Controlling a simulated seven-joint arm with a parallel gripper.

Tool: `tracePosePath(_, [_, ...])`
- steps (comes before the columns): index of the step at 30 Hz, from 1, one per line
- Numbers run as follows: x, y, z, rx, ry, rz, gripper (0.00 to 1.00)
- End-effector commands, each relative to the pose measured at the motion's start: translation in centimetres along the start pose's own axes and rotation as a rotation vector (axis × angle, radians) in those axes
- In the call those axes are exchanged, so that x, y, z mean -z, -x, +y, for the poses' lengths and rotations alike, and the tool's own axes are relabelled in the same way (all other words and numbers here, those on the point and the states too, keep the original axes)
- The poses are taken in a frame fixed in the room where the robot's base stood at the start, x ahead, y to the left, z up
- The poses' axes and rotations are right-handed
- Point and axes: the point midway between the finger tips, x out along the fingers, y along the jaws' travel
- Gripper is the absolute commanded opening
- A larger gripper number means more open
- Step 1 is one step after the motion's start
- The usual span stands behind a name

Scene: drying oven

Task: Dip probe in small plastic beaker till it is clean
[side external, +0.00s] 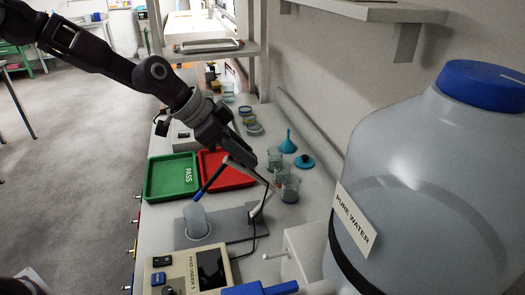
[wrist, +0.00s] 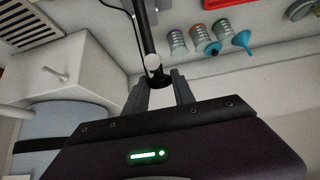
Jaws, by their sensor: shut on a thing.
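My gripper (side external: 230,158) is shut on the probe, above the grey bench. In the wrist view the probe's black shaft (wrist: 149,30) stands between my gripper's fingers (wrist: 157,82), with a pale round part near the grip. In the side view a blue-ended dark section (side external: 212,180) slants down left, and a thin grey arm slants down right. A small translucent beaker (side external: 197,224) stands upright on a grey plate, below the blue end and apart from it. Other clear beakers (side external: 290,189) stand to the right; I cannot tell which one the task names.
A green PASS tray (side external: 160,178) and a red tray (side external: 228,174) lie behind the plate (side external: 232,218). A meter (side external: 190,272) is in front, with a dark cable nearby. A blue funnel (side external: 288,144) and a large water jug (side external: 430,190) are to the right.

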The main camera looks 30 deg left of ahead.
Motion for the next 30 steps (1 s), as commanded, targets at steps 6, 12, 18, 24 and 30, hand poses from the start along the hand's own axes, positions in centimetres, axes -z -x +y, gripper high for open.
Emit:
tracePosePath(6, [-3.6, 1.7, 0.0, -0.005, 0.006, -0.012, 0.0])
tracePosePath(12, [-6.5, 2.6, 0.0, -0.007, 0.007, -0.013, 0.0])
tracePosePath(18, [-9.0, 3.0, 0.1, -0.008, 0.007, -0.013, 0.0])
tracePosePath(24, [-10.9, 3.0, 0.1, -0.01, 0.01, 0.03, 0.0])
tracePosePath(30, [-11.9, 3.0, 0.2, -0.009, 0.007, 0.095, 0.0])
